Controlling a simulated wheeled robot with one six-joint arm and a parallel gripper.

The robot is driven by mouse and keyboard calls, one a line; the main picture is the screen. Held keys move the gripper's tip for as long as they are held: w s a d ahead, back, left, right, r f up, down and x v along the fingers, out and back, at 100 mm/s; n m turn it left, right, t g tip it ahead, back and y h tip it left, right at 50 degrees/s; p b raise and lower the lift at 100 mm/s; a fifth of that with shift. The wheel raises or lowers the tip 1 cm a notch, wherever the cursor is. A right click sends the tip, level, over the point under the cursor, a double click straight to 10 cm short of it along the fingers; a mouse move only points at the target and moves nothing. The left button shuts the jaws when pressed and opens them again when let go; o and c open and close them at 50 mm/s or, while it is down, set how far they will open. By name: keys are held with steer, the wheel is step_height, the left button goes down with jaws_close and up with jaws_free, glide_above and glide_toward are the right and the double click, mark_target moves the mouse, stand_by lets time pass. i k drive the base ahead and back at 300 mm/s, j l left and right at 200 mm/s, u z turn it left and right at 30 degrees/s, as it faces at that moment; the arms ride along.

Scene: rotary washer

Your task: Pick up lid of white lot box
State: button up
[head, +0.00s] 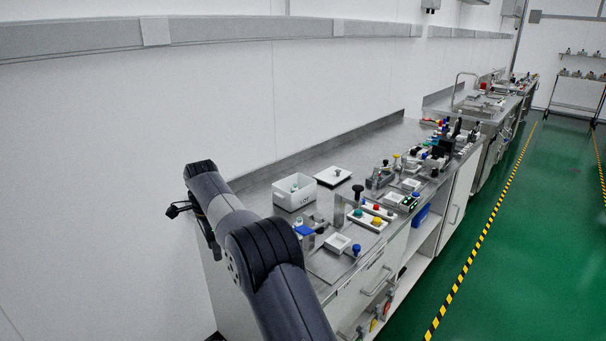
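The white lot box (292,202) stands open on the left part of the steel bench, with dark lettering on its front and a small greenish item inside. A flat white square lid (326,178) with a small dark knob lies on the bench just right of the box and behind it, apart from it. My gripper (174,211) is at the left, beyond the bench's left end and well away from the lid. It is small, dark and partly hidden by my arm, so I cannot tell whether its fingers are open or shut.
A small white tray (338,244), a blue-topped item (304,230) and a tray with coloured knobs (372,216) stand right of and in front of the box. More bottles and instruments crowd the bench further right. Bare steel lies behind the lid along the wall.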

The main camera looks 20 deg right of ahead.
mark_target(333, 175)
steer(key=i+l+u, duration=0.1)
steer(key=l, duration=0.3)
steer(key=i+l+u, duration=0.1)
steer(key=i+l, duration=0.15)
steer(key=l, duration=0.15)
steer(key=i+l+u, duration=0.1)
steer(key=l, duration=0.35)
steer(key=i+l+u, duration=0.1)
steer(key=l, duration=0.35)
steer(key=i+l+u, duration=0.1)
steer(key=l, duration=0.35)
steer(key=i+l, duration=0.1)
steer(key=l, duration=0.3)
steer(key=i+l, duration=0.15)
steer(key=l, duration=0.25)
steer(key=i+l, duration=0.1)
steer(key=l, duration=0.3)
steer(key=i+l, duration=0.1)
steer(key=l, duration=0.3)
steer(key=i+l, duration=0.15)
steer(key=l, duration=0.25)
steer(key=i+l, duration=0.1)
steer(key=l, duration=0.3)
steer(key=u, duration=0.05)
